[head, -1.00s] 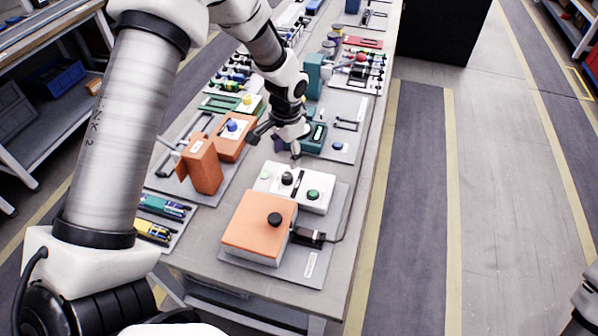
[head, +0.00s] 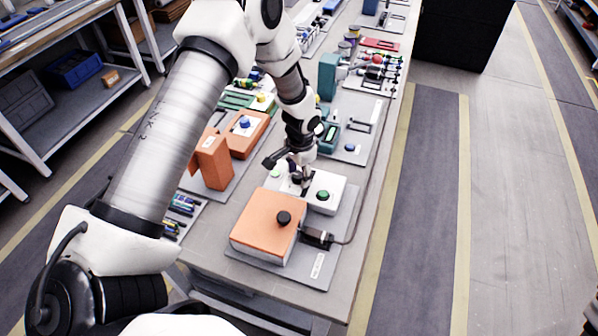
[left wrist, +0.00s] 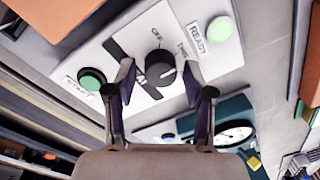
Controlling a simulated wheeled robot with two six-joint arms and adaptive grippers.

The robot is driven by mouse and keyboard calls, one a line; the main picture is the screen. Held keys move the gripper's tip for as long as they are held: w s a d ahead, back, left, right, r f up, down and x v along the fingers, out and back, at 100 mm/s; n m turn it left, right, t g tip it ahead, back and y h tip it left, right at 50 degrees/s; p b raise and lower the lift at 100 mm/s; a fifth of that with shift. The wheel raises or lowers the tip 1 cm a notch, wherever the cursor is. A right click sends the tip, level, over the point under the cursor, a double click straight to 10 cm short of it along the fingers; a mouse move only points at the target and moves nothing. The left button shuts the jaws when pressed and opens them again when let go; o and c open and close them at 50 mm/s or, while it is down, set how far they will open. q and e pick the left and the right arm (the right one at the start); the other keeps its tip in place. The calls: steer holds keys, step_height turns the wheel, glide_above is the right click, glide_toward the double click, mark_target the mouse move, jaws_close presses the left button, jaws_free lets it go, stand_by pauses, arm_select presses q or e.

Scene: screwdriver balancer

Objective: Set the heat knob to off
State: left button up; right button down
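The heat knob (left wrist: 161,73) is a round black dial on a white control panel (left wrist: 130,48). In the left wrist view an "OFF" label stands by the knob, with a dark printed patch beside it. I cannot read the knob's pointer surely. My left gripper (left wrist: 158,70) is open, one fingertip on each side of the knob, with gaps visible; I cannot tell if either finger touches. In the head view my left gripper (head: 297,178) is over the white panel (head: 334,182) and largely hides the knob. My right gripper is not in view.
The panel has a green start button (left wrist: 92,80) and a lit ready lamp (left wrist: 221,29). An orange box (head: 265,225) with a black knob (head: 284,218) stands in front. An orange holder (head: 213,160) and teal devices stand nearby. The floor right of the bench is clear.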

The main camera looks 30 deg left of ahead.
arm_select(q)
jaws_close()
steer(key=shift+n, duration=0.3)
steer(key=n, duration=0.5)
steer(key=n+p, duration=0.1)
steer(key=n, duration=0.5)
steer(key=shift+a+g, duration=0.1)
steer(key=shift+g, duration=0.2)
steer(key=shift+n, duration=0.3)
steer(key=shift+o, duration=2.1)
jaws_free()
steer(key=shift+w, duration=0.1)
